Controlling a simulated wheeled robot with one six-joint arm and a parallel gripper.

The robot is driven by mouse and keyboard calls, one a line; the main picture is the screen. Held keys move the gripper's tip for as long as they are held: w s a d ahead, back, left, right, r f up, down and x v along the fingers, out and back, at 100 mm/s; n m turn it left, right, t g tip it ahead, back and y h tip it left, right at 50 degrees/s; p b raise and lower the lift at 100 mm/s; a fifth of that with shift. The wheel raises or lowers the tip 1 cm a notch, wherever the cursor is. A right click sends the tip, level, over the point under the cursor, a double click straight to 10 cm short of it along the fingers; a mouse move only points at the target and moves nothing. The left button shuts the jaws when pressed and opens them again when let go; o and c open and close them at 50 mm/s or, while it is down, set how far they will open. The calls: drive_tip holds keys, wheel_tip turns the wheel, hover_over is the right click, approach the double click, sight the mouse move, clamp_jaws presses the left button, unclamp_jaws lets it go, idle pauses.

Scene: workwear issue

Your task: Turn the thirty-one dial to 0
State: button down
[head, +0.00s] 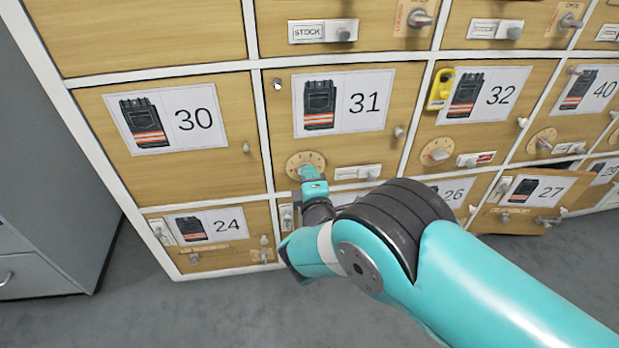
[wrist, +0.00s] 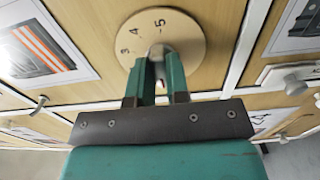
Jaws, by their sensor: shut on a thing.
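The thirty-one dial (head: 297,160) is a round wooden disc at the lower left of the door marked 31 (head: 344,102). In the wrist view the dial (wrist: 187,31) shows the numbers 3, 4 and 5 on its visible part. My gripper (head: 309,172) is at the dial, its teal fingers (wrist: 160,68) shut on the dial's knob (wrist: 157,50). The fingers cover most of the knob and the lower part of the dial, so the 0 and the pointer setting cannot be read.
To the right of the dial is a small labelled slide plate (head: 357,172). Door 30 (head: 172,130) is to the left and door 32 (head: 489,95), with its own dial (head: 437,152) and a yellow padlock-like piece (head: 440,88), to the right. Door 27 (head: 528,200) stands ajar at lower right.

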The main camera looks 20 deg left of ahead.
drive_tip(key=shift+n, duration=0.9)
drive_tip(key=c, duration=1.1)
unclamp_jaws()
drive_tip(key=p+v, duration=1.7)
drive_tip(key=p, duration=0.5)
drive_tip(key=shift+s, duration=0.2)
